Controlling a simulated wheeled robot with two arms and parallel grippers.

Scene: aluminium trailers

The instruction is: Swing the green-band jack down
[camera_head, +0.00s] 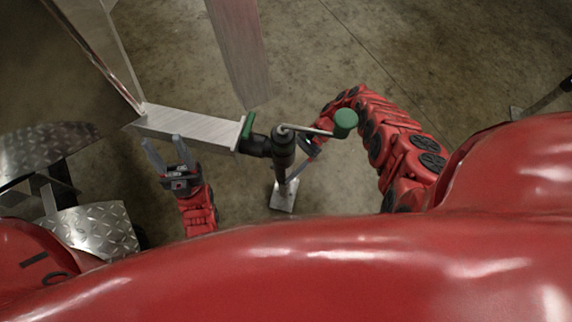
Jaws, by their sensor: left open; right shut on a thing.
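The green-band jack (283,145) is a black tube with a crank on top. A green band (247,128) shows where it joins the trailer's aluminium tongue (190,125). The crank arm runs right to a green knob (345,121). Its metal leg and flat foot plate (284,198) show below the tube, over the floor. My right gripper (298,166) is beside the jack's lower tube, under the crank, and is shut on the jack; the exact contact is partly hidden. My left gripper (163,143) is open and empty, left of the jack and just below the tongue.
A broad aluminium beam (240,50) rises behind the jack. Another metal panel (100,45) stands at the upper left. Diamond-plate steps or fenders (90,230) are at the lower left. A further metal part (540,103) shows at the right edge. The concrete floor beyond is clear.

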